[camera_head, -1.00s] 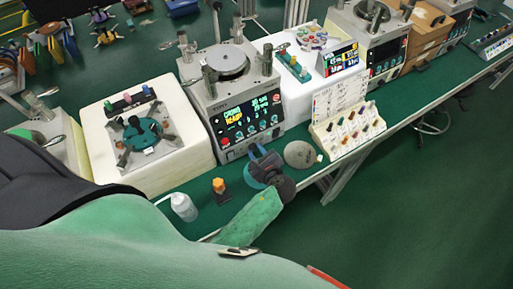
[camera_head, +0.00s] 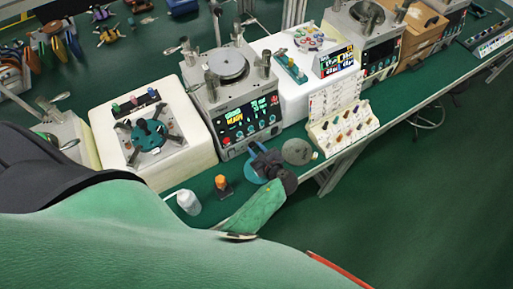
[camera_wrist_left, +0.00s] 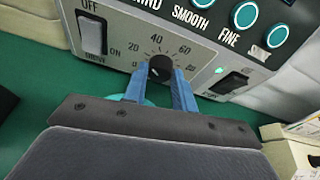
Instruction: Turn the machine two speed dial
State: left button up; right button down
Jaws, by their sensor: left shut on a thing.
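The machine (camera_head: 233,97) has a grey body, a round plate on top and a lit display on its front panel. In the left wrist view, its black speed dial (camera_wrist_left: 161,67) sits on a printed scale with marks such as 20, 40 and 60. My left gripper (camera_wrist_left: 160,76) has its blue fingers on either side of the dial and is shut on it. In the head view, my left gripper (camera_head: 254,150) is at the lower front of the machine, and the dial is hard to make out there. My right gripper is not in view.
An off/on rocker switch (camera_wrist_left: 91,33) is left of the dial and another black switch (camera_wrist_left: 232,82) is right. A white bottle (camera_head: 188,202) and an orange-topped item (camera_head: 221,186) stand near my arm. A grey disc (camera_head: 297,151) lies right of the gripper.

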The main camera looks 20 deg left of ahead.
pick_arm(q)
jog(key=shift+f, duration=0.1)
jog(key=o, duration=1)
